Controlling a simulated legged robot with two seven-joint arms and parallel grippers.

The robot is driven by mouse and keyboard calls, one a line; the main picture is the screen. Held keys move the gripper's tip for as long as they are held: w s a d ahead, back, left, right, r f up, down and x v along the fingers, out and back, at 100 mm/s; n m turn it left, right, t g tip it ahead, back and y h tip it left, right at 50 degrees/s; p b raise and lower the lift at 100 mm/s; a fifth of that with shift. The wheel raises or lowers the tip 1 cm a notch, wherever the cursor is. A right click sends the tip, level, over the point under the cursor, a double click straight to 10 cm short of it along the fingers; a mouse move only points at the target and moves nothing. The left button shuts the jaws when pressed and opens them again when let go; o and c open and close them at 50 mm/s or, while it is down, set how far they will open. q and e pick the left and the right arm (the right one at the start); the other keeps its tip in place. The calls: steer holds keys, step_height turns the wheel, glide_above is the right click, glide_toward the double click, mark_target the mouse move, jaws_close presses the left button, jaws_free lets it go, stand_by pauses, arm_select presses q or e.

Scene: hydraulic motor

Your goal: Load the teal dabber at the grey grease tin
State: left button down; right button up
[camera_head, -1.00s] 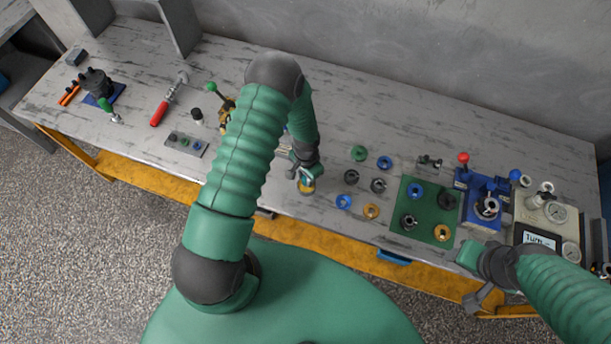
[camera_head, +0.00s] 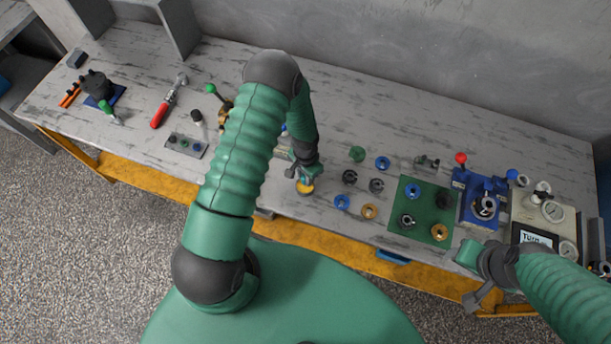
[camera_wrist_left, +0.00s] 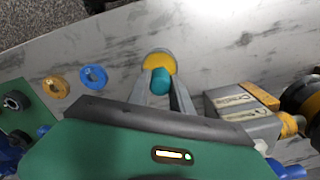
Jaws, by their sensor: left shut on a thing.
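My left gripper (camera_head: 303,174) is shut on the teal dabber (camera_wrist_left: 161,80), which shows as a teal cylinder between the two fingers in the left wrist view. The grey grease tin (camera_wrist_left: 173,63) shows its yellow contents and grey rim just beyond the dabber. In the head view the tin (camera_head: 306,188) stands near the table's front edge, just below the gripper. The dabber overlaps the tin in the wrist view; its tip is hidden, so I cannot tell whether it touches the grease. My right gripper (camera_head: 476,298) is at the lower right, away from the tin; its jaws are unclear.
Several coloured rings lie right of the tin, including a blue ring (camera_head: 342,202) and a yellow ring (camera_head: 369,211). A green mat (camera_head: 423,218) with rings and a blue fixture (camera_head: 482,212) lie farther right. Grey labelled boxes (camera_wrist_left: 243,113) stand close to the left gripper.

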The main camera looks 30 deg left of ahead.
arm_select(q)
steer(key=shift+r+p, duration=1.7)
steer(key=shift+r, duration=1.05)
steer(key=shift+f, duration=0.1)
